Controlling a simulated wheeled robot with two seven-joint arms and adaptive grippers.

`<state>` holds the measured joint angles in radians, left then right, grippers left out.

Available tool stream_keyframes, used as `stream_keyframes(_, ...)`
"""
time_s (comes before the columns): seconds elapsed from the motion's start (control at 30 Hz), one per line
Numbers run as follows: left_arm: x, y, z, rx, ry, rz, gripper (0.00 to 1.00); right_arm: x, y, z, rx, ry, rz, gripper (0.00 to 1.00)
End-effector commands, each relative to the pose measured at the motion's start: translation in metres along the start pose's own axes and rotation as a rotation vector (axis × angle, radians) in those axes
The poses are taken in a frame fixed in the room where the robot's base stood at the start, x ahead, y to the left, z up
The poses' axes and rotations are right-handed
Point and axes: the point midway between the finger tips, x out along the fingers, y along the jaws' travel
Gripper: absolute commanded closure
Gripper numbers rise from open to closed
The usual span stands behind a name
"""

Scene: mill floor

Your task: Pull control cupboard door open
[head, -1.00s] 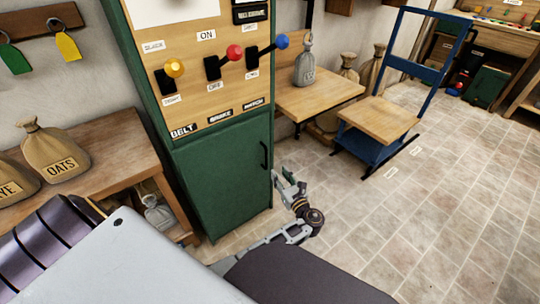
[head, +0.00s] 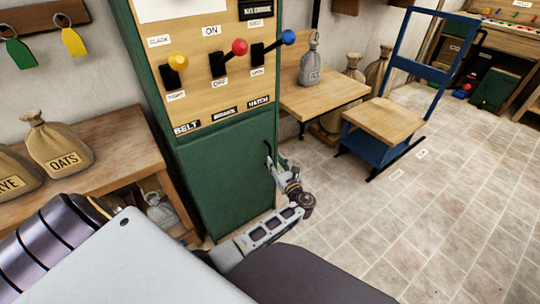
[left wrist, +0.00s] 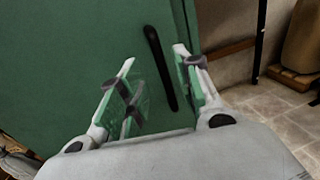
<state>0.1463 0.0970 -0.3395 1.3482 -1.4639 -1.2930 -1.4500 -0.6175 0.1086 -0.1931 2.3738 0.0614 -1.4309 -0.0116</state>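The control cupboard (head: 200,130) is tall and green, with a wooden lever panel above. Its lower green door (head: 225,175) looks shut. A black upright handle (head: 267,152) sits near the door's right edge; in the left wrist view the handle (left wrist: 161,70) is a slanting dark bar. My left gripper (head: 276,164) is at the handle's lower part. In the left wrist view its two fingers are apart, one on each side of the handle; I cannot tell whether they touch it. My right gripper is not in view.
A workbench with grain sacks (head: 60,148) stands left of the cupboard. A wooden bench (head: 325,95) with a grey sack and a blue-framed platform (head: 385,120) stand to the right. The tiled floor (head: 400,220) in front on the right is clear.

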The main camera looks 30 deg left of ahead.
Motion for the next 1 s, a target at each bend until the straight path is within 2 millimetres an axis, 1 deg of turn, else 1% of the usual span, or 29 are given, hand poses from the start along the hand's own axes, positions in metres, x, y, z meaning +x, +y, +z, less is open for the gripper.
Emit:
stream_keyframes(0.03, 0.007, 0.000, -0.001, 0.000, -0.001, 0.001, 0.66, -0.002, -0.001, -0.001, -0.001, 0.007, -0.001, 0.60)
stream_keyframes(0.13, 0.021, 0.000, -0.001, -0.001, -0.001, 0.000, 0.66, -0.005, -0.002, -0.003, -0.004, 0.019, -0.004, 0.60)
stream_keyframes(0.3, 0.042, 0.000, -0.001, -0.001, -0.001, 0.000, 0.66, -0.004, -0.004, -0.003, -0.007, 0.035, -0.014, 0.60)
stream_keyframes(0.5, 0.059, 0.000, -0.001, -0.001, 0.000, 0.000, 0.66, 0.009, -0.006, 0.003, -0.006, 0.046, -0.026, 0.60)
stream_keyframes(0.67, 0.064, 0.000, -0.001, 0.000, 0.001, -0.001, 0.66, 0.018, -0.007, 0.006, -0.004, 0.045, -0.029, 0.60)
stream_keyframes(0.93, 0.065, 0.000, 0.000, 0.000, 0.001, 0.000, 0.66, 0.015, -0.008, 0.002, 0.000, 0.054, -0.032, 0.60)
stream_keyframes(0.97, 0.065, 0.000, 0.000, -0.001, 0.001, 0.000, 0.69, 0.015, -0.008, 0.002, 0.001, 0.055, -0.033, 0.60)
stream_keyframes(1.0, 0.065, 0.000, 0.000, 0.000, 0.001, 0.000, 0.74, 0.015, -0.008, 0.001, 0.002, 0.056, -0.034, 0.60)
